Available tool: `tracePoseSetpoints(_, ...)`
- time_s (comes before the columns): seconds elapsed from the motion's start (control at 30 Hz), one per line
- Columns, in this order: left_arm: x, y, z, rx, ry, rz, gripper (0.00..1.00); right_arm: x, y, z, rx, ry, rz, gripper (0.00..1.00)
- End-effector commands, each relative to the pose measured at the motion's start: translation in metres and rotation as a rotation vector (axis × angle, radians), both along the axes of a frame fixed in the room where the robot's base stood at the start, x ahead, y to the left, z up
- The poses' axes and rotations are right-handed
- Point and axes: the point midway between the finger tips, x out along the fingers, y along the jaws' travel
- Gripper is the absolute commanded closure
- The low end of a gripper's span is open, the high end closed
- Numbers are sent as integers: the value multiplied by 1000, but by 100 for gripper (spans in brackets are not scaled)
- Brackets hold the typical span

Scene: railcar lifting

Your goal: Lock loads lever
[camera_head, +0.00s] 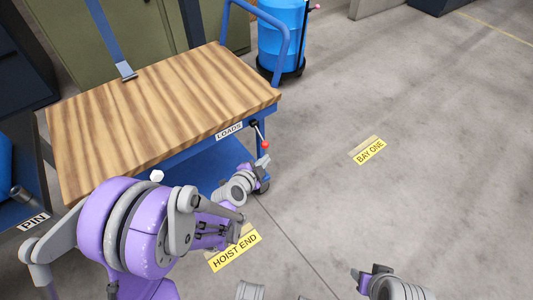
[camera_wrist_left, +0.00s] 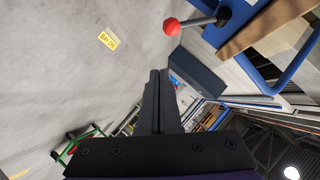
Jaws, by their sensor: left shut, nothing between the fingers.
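The loads lever is a thin rod with a red knob (camera_head: 266,145) on the right end of the blue cart, beside the LOADS label (camera_head: 229,131). My left gripper (camera_head: 264,162) is just below the knob in the head view, shut and empty. In the left wrist view the knob (camera_wrist_left: 172,27) and its grey rod (camera_wrist_left: 201,21) stand beyond the shut fingers (camera_wrist_left: 158,76), with a gap visible between them. My right gripper (camera_head: 362,279) is low in the head view, far from the lever; its fingers are too unclear to judge.
The cart has a wooden top (camera_head: 160,110) and a blue push handle (camera_head: 284,40). A blue drum (camera_head: 283,32) stands behind it. Floor labels read HOIST END (camera_head: 234,251) and BAY ONE (camera_head: 369,150). A PIN label (camera_head: 33,221) is at left. The right floor is open.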

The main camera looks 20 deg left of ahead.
Motion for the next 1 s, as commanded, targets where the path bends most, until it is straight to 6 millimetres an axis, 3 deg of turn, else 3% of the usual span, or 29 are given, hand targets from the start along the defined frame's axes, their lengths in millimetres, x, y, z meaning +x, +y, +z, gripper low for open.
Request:
tracePoseSetpoints(0.1,-24,3,9,1,0,1,100,0,0,7,0,-2,0,50)
tracePoseSetpoints(0.33,-50,6,17,1,0,0,100,0,0,11,0,-4,0,50)
tracePoseSetpoints(1.0,-54,6,18,-3,3,-1,100,0,0,11,0,-4,0,50)
